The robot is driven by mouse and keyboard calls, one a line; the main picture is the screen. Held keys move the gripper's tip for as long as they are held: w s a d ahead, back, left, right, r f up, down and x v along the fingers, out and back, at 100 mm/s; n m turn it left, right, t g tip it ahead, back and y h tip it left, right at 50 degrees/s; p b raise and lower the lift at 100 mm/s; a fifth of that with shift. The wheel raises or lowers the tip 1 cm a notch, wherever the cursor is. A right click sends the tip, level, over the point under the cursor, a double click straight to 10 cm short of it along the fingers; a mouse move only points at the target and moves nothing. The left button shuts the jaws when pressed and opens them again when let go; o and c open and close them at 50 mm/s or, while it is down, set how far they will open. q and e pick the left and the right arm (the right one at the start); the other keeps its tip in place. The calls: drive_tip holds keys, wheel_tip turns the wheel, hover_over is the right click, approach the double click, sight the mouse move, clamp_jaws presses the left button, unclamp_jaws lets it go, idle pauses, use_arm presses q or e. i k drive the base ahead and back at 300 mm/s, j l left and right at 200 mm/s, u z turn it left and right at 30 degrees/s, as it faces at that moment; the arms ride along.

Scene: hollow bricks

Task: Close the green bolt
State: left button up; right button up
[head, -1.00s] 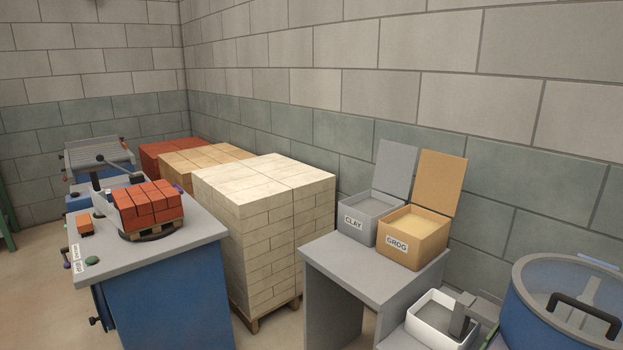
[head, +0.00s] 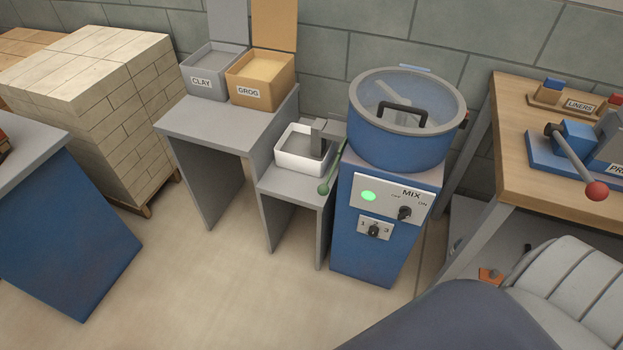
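I cannot make out a green bolt for certain in the head view. A green rod with a round knob (head: 325,187) slants between the small grey stand and the blue mixer (head: 401,138). I cannot tell if it is a bolt. The mixer has a clear lid with a black handle, a lit green lamp (head: 368,196) and a MIX switch (head: 405,213) on its front. Neither of my grippers is in view. Parts of my own body fill the lower right.
CLAY (head: 210,78) and GROG (head: 262,84) boxes stand open on a grey table (head: 212,128). A white tray (head: 291,160) sits on the lower stand. A wooden bench (head: 540,193) with a red-knobbed press (head: 575,140) is right. Pale bricks (head: 105,105) are stacked left. Floor in front is clear.

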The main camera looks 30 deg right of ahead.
sight(323, 189)
drive_tip(key=z, duration=1.05)
drive_tip(key=k+j, duration=0.1)
drive_tip(key=k, duration=0.2)
